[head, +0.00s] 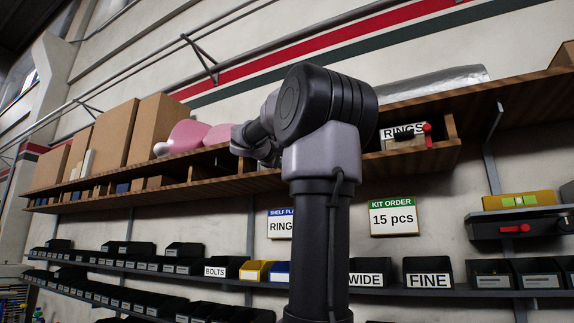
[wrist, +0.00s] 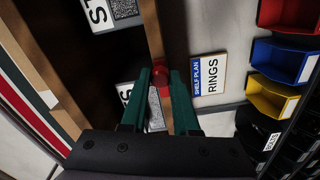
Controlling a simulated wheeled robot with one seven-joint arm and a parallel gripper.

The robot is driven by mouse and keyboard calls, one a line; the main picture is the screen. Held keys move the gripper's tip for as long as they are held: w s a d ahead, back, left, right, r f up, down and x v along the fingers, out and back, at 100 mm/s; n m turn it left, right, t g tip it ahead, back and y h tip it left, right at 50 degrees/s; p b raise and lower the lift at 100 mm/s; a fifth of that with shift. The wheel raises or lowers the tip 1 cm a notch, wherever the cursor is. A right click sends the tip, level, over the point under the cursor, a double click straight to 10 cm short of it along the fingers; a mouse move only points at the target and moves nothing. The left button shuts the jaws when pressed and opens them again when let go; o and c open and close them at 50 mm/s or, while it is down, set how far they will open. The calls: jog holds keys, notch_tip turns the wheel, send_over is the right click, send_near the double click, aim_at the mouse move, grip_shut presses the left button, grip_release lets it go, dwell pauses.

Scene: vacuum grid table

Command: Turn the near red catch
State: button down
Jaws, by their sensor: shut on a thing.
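A red catch (wrist: 160,76) sits on the wooden shelf edge in the wrist view. The two green fingers of my gripper (wrist: 162,90) stand on either side of it, shut on it. In the head view my own arm hides this spot, and the fingers cannot be made out. Another red catch (head: 428,128) shows farther right on the wooden shelf (head: 402,158) in the head view, beside a "RINGS" label (head: 402,131). How far the gripped catch is turned I cannot tell.
A "SHELF PLAN RINGS" sign (wrist: 208,80) hangs just below the shelf edge. Colored bins (wrist: 285,60) stand below it. Cardboard boxes (head: 105,135) and pink objects (head: 187,137) are on the shelf at left. A "KIT ORDER 15 pcs" sign (head: 393,218) hangs at right.

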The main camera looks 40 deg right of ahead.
jog(key=shift+f, duration=0.1)
jog(key=c, duration=0.7)
grip_release()
jog(key=shift+o, duration=0.2)
jog(key=v, duration=1)
jog(key=shift+s+a, duration=0.15)
jog(key=shift+a, duration=0.2)
jog(key=shift+f, duration=0.15)
